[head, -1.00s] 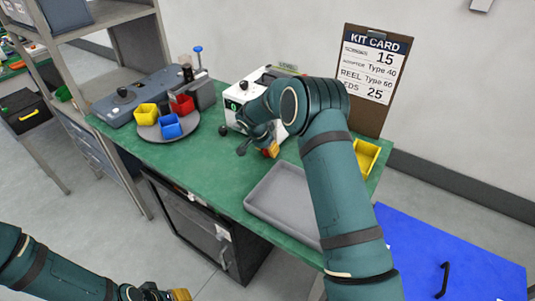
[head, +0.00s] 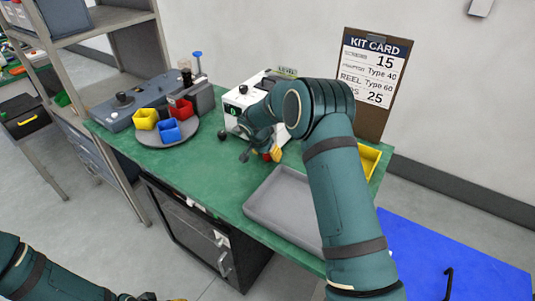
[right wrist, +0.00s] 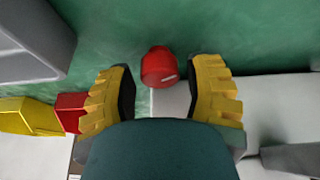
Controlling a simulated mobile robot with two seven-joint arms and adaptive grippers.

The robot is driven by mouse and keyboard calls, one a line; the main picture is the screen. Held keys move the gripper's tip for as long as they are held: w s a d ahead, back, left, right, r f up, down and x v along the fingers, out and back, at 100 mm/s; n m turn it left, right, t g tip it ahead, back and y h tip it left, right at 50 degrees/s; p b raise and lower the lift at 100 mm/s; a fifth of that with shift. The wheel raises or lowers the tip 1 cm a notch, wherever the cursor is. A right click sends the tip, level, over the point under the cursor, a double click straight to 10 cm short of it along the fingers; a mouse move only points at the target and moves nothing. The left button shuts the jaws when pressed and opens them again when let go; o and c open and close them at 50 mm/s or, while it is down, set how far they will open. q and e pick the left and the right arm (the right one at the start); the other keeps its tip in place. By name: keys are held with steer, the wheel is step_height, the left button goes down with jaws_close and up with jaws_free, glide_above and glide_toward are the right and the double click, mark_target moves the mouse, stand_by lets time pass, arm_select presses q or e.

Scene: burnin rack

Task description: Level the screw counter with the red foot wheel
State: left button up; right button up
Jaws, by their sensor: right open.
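The white screw counter (head: 241,101) stands at the back of the green bench, partly hidden by my right arm. A sign at its back (head: 286,72) appears to read LEVEL; I cannot make out a bubble. The red foot wheel (right wrist: 158,67) shows in the right wrist view, at the corner of the counter's pale body. My right gripper (right wrist: 161,80) is open, with its yellow fingers on either side of the wheel and gaps visible on both sides. In the head view this gripper (head: 267,156) is low beside the counter. My left gripper (head: 160,298) is mostly cut off at the bottom edge.
A grey tray (head: 262,216) lies at the bench front. A yellow bin (head: 369,160) is right of my arm. A turntable (head: 190,137) with coloured bins and a grey device (head: 130,108) stand at left. The kit card (head: 374,75) stands behind.

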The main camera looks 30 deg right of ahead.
steer(key=v, duration=1.1)
steer(key=shift+r, duration=0.3)
steer(key=shift+a, duration=0.1)
